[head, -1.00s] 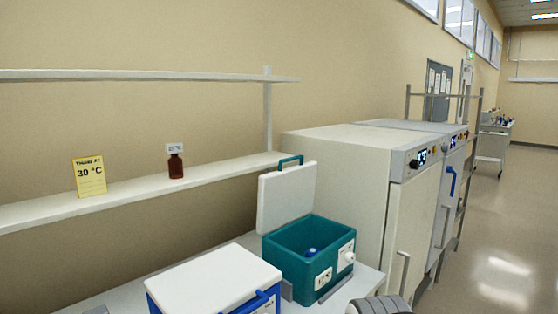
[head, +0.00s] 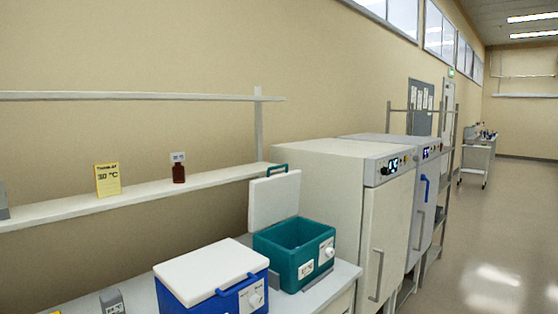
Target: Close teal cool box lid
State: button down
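The teal cool box (head: 290,262) stands on the bench, left of the tall white cabinets. Its white lid (head: 273,203) is open and stands nearly upright at the back of the box, with a teal handle (head: 277,169) on its top edge. The inside of the box shows only in part, and its floor is hidden from this angle. A label and a white round knob are on the front. My gripper is not in view.
A blue cool box (head: 212,279) with its white lid shut stands close to the left of the teal one. A wall shelf (head: 140,190) holds a yellow note (head: 108,180) and a brown bottle (head: 179,170). White cabinets (head: 345,210) stand to the right. The floor at right is clear.

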aim_at(274, 199)
jog(key=z, duration=0.7)
jog(key=i, duration=1.85)
jog(key=u, duration=0.4)
jog(key=k, duration=0.85)
jog(key=u, duration=0.15)
jog(key=i, duration=0.85)
jog(key=z, duration=0.05)
